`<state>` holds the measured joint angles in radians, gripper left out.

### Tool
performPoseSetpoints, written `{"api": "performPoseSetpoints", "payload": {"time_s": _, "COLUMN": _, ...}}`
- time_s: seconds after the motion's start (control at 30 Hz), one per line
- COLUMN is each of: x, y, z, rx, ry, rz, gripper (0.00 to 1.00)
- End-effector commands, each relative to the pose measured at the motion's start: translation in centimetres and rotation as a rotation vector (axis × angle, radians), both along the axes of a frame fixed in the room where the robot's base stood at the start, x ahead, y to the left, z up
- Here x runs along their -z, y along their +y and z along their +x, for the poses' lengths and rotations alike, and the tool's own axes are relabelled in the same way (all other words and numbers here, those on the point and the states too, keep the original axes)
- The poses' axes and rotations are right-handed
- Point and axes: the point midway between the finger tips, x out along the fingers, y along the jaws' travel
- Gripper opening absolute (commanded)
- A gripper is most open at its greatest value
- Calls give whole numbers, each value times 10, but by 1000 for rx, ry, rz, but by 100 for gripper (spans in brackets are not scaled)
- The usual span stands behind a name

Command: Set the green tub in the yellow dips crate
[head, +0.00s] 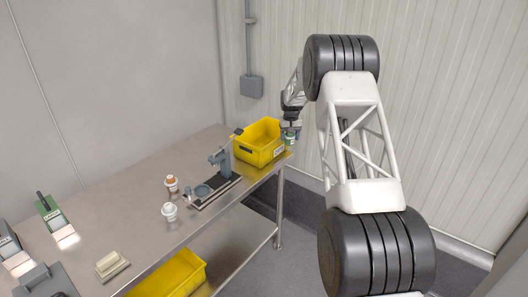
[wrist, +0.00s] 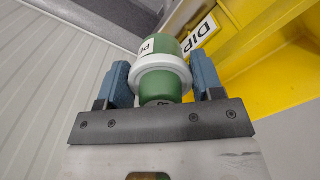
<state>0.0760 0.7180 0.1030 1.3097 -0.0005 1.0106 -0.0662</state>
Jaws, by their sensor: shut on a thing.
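The green tub (wrist: 157,72) has a pale band around it and a white label, and sits between the blue-grey fingers of my gripper (wrist: 160,85) in the wrist view. My gripper is shut on it. In the head view the green tub (head: 290,139) is small, held beside the right side of the yellow dips crate (head: 257,158), near the table's far right corner. The crate also shows in the wrist view (wrist: 235,45), with a DIP label on its wall, to the right of the tub. The tub is outside the crate. The crate's floor is mostly hidden.
A grey device with an upright post (head: 217,165) stands on the steel table (head: 135,185) just left of the crate. Two small white cups, one with a brown top (head: 171,182), stand further left. Another yellow crate (head: 175,275) is on the lower shelf.

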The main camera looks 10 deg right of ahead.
Motion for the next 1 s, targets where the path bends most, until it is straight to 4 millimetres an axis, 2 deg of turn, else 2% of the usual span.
{"api": "performPoseSetpoints", "payload": {"time_s": 0.13, "x": -37, "y": -4, "z": 19, "rx": -2, "ry": -4, "rz": 0, "gripper": 18}}
{"api": "performPoseSetpoints", "payload": {"time_s": 0.7, "x": -24, "y": 98, "z": 65, "rx": -76, "ry": 0, "rz": 0, "gripper": 18}}
{"api": "performPoseSetpoints", "payload": {"time_s": 0.9, "x": -18, "y": 126, "z": 74, "rx": -95, "ry": 0, "rz": 0, "gripper": 18}}
{"api": "performPoseSetpoints", "payload": {"time_s": 1.0, "x": -17, "y": 133, "z": 76, "rx": -100, "ry": -1, "rz": 0, "gripper": 18}}
